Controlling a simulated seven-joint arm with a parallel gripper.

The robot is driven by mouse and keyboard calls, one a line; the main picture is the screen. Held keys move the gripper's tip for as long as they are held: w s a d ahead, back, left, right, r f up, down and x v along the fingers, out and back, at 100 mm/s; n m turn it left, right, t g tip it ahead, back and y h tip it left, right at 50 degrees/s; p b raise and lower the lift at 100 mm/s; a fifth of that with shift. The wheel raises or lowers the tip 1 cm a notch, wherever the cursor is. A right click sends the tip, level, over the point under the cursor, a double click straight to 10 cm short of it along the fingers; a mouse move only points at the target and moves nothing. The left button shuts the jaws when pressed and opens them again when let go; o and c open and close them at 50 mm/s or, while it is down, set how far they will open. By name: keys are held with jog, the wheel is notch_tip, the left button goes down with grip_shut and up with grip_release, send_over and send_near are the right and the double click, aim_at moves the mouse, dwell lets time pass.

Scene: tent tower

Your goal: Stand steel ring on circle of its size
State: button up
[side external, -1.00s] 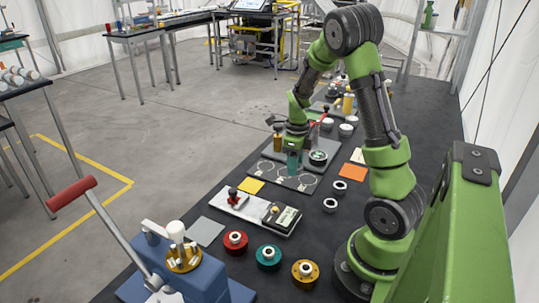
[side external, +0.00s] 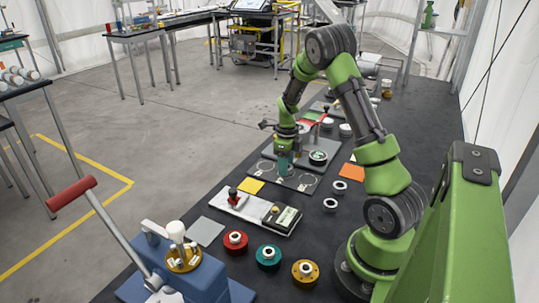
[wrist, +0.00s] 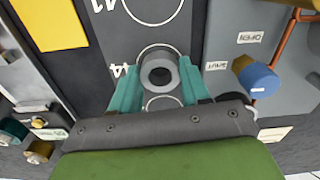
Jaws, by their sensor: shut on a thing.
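My gripper (wrist: 159,88) has teal fingers on both sides of the steel ring (wrist: 144,75), a short grey ring with a dark bore, and is shut on it. In the wrist view the ring overlaps a white circle outline (wrist: 160,46) on the dark board (wrist: 135,38). Another circle (wrist: 163,103) shows partly below the ring, and a larger one (wrist: 153,22) lies above. In the side external view my gripper (side external: 283,170) is low over the circle board (side external: 318,186). Whether the ring touches the board cannot be told, and the fingers hide it there.
A yellow square (side external: 250,187) and a tray with a red-knobbed clamp (side external: 233,196) lie near the board. A panel labelled OPEN and SHUT (wrist: 235,45) borders the board in the wrist view.

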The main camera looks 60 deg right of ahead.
jog(key=shift+f, duration=0.15)
jog(key=o, duration=1.2)
jog(key=shift+o, duration=0.2)
notch_tip(320, 180, up, 12)
jog(key=a+r+n+t, duration=0.2)
jog(key=a+r+n, duration=0.35)
jog(key=a, duration=0.25)
jog(key=s+a+r+n+t, duration=0.1)
jog(key=s+a+r+n, duration=0.1)
jog(key=a+n, duration=0.5)
jog(key=s+a+r+n+t+y, duration=0.1)
jog(key=s+a+r+n+t, duration=0.1)
jog(key=s+a+n, duration=0.2)
jog(key=s+a+r+n+t+y, duration=0.1)
jog(key=s+a+n, duration=0.3)
jog(key=a+n, duration=0.6)
jog(key=r+n+t, duration=0.1)
jog(key=n, duration=0.3)
jog(key=shift+a, duration=0.15)
